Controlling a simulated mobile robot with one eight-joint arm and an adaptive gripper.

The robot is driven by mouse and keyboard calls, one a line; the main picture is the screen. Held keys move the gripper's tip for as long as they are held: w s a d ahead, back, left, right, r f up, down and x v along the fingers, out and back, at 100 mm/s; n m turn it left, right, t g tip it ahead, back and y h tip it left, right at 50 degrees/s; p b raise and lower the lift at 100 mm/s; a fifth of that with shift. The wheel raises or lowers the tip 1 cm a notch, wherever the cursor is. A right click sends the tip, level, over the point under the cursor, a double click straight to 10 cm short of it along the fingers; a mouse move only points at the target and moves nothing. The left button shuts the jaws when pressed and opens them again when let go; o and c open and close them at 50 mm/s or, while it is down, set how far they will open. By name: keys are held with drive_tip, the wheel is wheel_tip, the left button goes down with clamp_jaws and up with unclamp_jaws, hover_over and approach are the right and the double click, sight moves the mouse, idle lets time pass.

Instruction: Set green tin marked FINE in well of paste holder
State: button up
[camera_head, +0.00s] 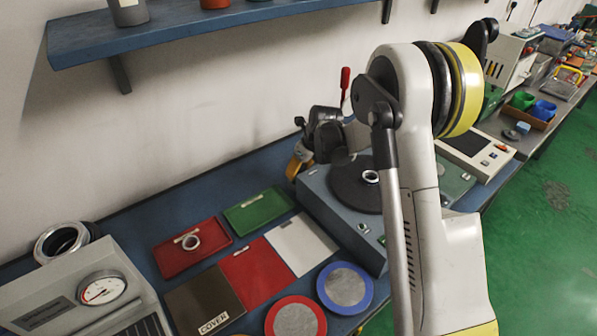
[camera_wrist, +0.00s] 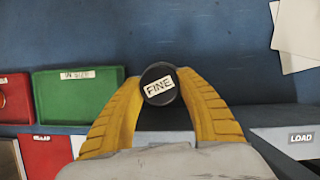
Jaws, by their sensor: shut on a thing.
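The tin marked FINE (camera_wrist: 153,98) is between the yellow fingers of my gripper (camera_wrist: 160,84) in the wrist view. I see its dark round top with a white FINE label; its green side does not show. My gripper is shut on it, one finger on each side. In the head view my gripper (camera_head: 297,163) is over the back of the blue bench, behind the grey machine, and the tin is hidden there. I cannot make out the paste holder or its well in either view.
The grey machine (camera_head: 318,198) bears a dark round plate with a ring. A green tray (camera_head: 258,212) is empty, and a red tray (camera_head: 168,262) holds a ring. A gauge box (camera_head: 45,285) stands at left.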

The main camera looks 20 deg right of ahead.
drive_tip(key=o, duration=1.3)
drive_tip(key=shift+f, duration=0.1)
